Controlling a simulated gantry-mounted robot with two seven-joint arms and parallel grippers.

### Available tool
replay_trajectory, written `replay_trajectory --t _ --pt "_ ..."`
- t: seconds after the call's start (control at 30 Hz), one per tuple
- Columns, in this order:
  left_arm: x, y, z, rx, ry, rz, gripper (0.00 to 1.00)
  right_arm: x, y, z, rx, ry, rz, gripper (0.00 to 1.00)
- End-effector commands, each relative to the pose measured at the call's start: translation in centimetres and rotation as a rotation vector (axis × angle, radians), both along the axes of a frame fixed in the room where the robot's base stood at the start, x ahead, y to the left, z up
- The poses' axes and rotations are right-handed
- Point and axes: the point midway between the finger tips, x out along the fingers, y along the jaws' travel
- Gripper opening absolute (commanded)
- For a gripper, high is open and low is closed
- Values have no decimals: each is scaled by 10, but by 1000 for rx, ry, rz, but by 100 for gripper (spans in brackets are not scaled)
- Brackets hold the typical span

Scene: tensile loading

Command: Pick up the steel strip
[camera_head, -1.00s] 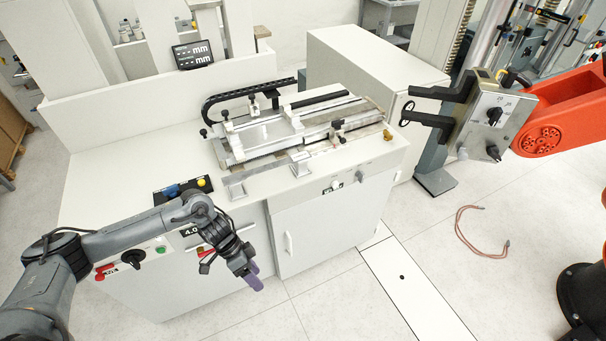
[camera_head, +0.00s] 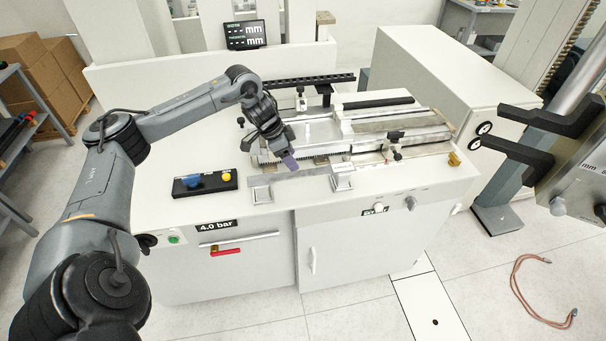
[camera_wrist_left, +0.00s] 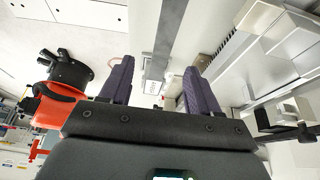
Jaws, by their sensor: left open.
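The steel strip (camera_head: 308,172) is a thin, flat grey bar. It lies across two small metal rests on the front of the white bench. In the left wrist view the strip (camera_wrist_left: 166,38) runs away from the camera, between the lines of the two fingers. My left gripper (camera_head: 290,161) has purple fingertips and is at the strip, near its left half. In the wrist view the left gripper (camera_wrist_left: 157,76) is open, with a finger on each side of the strip. I cannot tell whether the fingers touch it. My right gripper is not in view.
A measuring fixture (camera_head: 375,130) with rails and clamps stands just behind the strip. A display (camera_head: 246,35) stands behind. Black prongs (camera_head: 540,140) of a grey device project at the right.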

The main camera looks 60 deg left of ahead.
Motion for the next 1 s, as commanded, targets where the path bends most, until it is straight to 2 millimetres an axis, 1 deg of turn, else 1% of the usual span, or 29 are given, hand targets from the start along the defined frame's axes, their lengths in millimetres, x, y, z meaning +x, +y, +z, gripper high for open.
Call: replay_trajectory --t 0.1,0.27,0.37,0.53,0.7,1.0 --pt "5 -2 -11 -1 -1 0 62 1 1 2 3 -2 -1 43" --pt "7 -2 -17 0 -1 0 62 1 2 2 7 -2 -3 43" --pt "11 -3 -25 -2 1 1 62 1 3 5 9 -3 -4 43" --pt "22 -4 -44 -2 0 0 62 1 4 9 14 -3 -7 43" --pt "27 -5 -60 -1 0 0 62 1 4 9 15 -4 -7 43" --pt "28 -5 -63 1 0 -1 62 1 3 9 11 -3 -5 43"
